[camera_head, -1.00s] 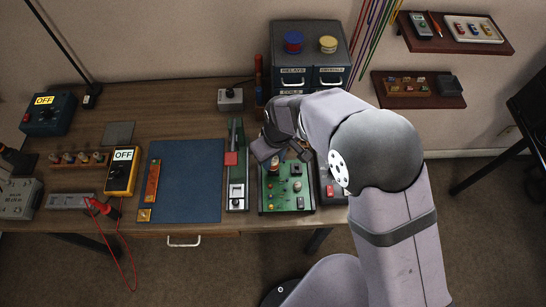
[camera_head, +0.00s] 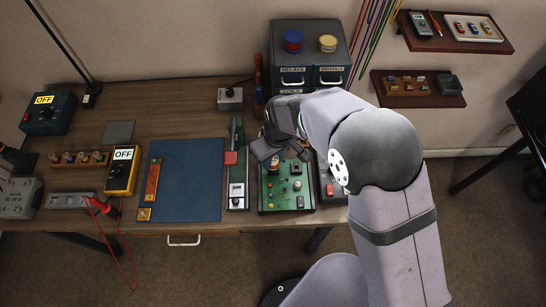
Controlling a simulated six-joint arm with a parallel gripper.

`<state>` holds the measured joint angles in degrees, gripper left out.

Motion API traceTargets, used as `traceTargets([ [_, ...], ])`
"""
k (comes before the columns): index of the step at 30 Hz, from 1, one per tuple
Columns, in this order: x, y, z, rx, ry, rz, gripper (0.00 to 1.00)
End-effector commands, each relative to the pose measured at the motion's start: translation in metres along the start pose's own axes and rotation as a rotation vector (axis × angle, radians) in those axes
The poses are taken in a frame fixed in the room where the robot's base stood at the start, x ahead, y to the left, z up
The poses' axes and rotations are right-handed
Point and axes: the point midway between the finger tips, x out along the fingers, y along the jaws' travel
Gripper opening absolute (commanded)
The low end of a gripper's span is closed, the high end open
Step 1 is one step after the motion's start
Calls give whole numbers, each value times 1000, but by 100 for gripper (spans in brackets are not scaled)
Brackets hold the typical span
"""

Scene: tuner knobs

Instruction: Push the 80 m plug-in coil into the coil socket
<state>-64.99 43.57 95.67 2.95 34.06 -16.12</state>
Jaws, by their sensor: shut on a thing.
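My gripper (camera_head: 274,157) is over the back left part of the green circuit board (camera_head: 288,207), pointing down. It is shut on a small coil (camera_head: 273,168) with an orange-brown and pale body, which shows just below the fingers. I cannot read a band label on it. The coil is upright, at or just above the board. The coil socket is hidden under the coil and my gripper, so I cannot tell whether the coil is seated in it.
Left of the board is a long fixture with a red block (camera_head: 231,158). A blue mat (camera_head: 186,185) lies further left, then a yellow meter (camera_head: 121,172) reading OFF. A rack of coils (camera_head: 80,159) stands at left. A grey box with a red switch (camera_head: 330,190) is right of the board.

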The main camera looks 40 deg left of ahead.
Motion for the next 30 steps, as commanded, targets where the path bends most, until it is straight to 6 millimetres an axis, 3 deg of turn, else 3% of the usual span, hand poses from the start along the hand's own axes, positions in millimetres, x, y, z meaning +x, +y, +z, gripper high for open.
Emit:
traceTargets([
  [30,6,0,0,0,0,0,3],
])
